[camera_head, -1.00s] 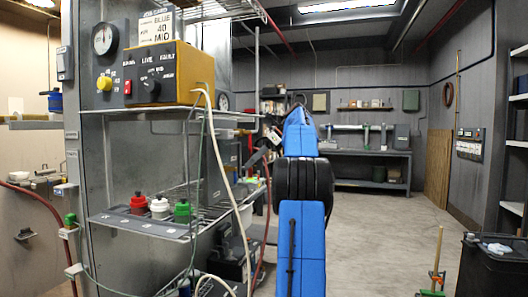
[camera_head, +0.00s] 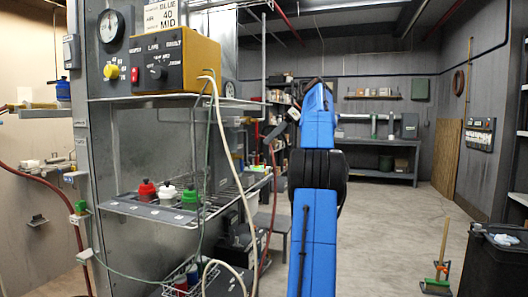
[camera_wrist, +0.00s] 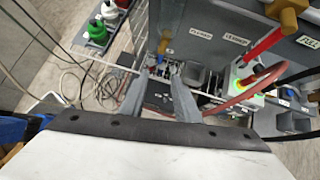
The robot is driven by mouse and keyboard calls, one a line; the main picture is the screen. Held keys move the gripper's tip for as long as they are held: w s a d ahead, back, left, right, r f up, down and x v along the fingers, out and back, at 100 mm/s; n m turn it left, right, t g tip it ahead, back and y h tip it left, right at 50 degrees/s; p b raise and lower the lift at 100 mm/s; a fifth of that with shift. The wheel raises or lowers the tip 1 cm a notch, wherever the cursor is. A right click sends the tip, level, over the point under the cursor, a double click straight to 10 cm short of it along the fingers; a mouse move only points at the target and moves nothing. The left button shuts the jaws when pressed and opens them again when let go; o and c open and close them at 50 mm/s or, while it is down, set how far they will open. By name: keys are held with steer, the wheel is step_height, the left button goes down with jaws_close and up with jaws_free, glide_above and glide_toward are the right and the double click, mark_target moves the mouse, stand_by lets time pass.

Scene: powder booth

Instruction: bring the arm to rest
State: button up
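My blue arm (camera_head: 318,220) stands raised and nearly upright right of the middle in the head view.
A control box (camera_head: 160,65) sits on a shelf at left, above bottles with red, white and green caps (camera_head: 167,192). Hoses hang near my arm. A workbench (camera_head: 375,145) stands at the back, a black bin (camera_head: 492,262) at right. The floor (camera_head: 385,225) right of my arm is open.

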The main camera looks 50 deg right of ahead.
stand_by(0.4)
steer(key=w+a+f+n+g+h, duration=0.1)
steer(key=a+f+n, duration=0.15)
steer(key=a, duration=0.75)
steer(key=w+a+f+n, duration=0.15)
steer(key=a+n, duration=0.25)
steer(key=a, duration=0.5)
steer(key=s+a+f+n+g+h, duration=0.1)
steer(key=s+a+f+n, duration=0.2)
steer(key=a, duration=0.5)
steer(key=s+a+f+n, duration=0.2)
steer(key=a+f+n, duration=0.1)
steer(key=a, duration=0.4)
steer(key=s+a+f+n+g+h, duration=0.1)
steer(key=s+a+f+n+h, duration=0.1)
steer(key=s+a+f+n, duration=1.15)
steer(key=s+f, duration=0.4)
steer(key=f, duration=0.2)
steer(key=s+a+f+n+h, duration=0.1)
steer(key=s+a+f+n, duration=0.2)
steer(key=s+f, duration=0.5)
steer(key=shift+f, duration=0.9)
